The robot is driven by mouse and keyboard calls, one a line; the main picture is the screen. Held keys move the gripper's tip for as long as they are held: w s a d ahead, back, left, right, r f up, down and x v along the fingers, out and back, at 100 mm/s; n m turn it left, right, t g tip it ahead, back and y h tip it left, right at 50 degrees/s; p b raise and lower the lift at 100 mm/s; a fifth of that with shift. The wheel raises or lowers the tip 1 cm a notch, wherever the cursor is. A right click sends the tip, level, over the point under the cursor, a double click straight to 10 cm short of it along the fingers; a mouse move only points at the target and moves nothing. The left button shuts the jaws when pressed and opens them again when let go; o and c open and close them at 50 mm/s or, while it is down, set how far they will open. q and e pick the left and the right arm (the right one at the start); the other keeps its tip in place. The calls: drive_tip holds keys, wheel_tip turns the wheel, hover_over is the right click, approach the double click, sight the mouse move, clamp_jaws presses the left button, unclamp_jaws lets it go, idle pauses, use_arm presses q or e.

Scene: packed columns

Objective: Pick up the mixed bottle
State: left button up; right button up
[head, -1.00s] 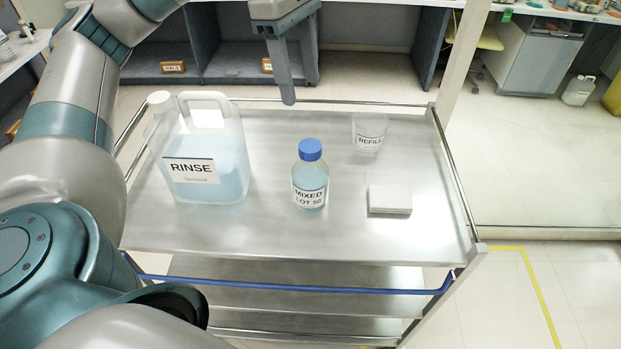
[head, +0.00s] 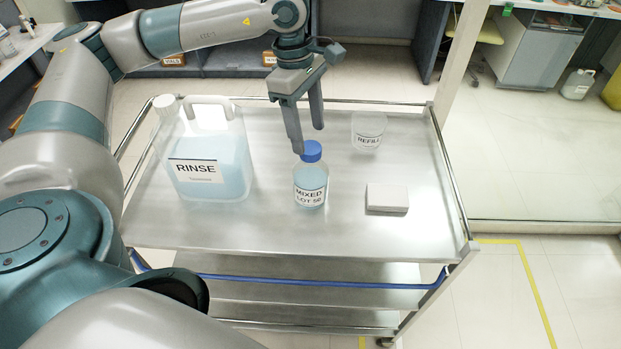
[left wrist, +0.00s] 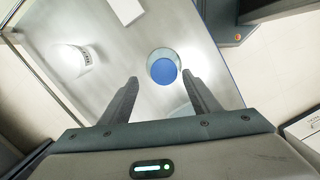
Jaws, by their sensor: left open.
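The mixed bottle (head: 310,186) stands upright on the steel cart, a clear bottle with pale blue liquid, a blue cap and a label reading MIXED LOT 50. My left gripper (head: 308,142) is open, fingers pointing down, just above and behind the bottle's cap in the head view. In the left wrist view the blue cap (left wrist: 163,72) shows beyond the two fingertips (left wrist: 160,82), roughly between their lines, with nothing held. Whether a finger touches the cap cannot be told. My right gripper is not in view.
A large RINSE jug (head: 205,165) stands left of the bottle. A clear REFILL beaker (head: 368,130) is behind right, and a small pale block (head: 387,198) lies to the right. The cart top (head: 260,235) is clear in front, with a rail around its edges.

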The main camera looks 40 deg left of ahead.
sight(310, 147)
use_arm(q)
drive_tip(key=shift+s+d+f+p, duration=0.15)
drive_tip(key=shift+f+p, duration=0.2)
drive_tip(key=shift+p, duration=0.15)
drive_tip(key=shift+s+d+f+p, duration=0.1)
drive_tip(key=shift+d+f+p, duration=0.05)
drive_tip(key=shift+f+p, duration=0.25)
drive_tip(key=f, duration=0.1)
drive_tip(key=f+p, duration=0.1)
drive_tip(key=shift+s+d+f+p, duration=0.15)
drive_tip(key=shift+d+f+p, duration=0.15)
drive_tip(key=shift+f, duration=0.5)
clamp_jaws()
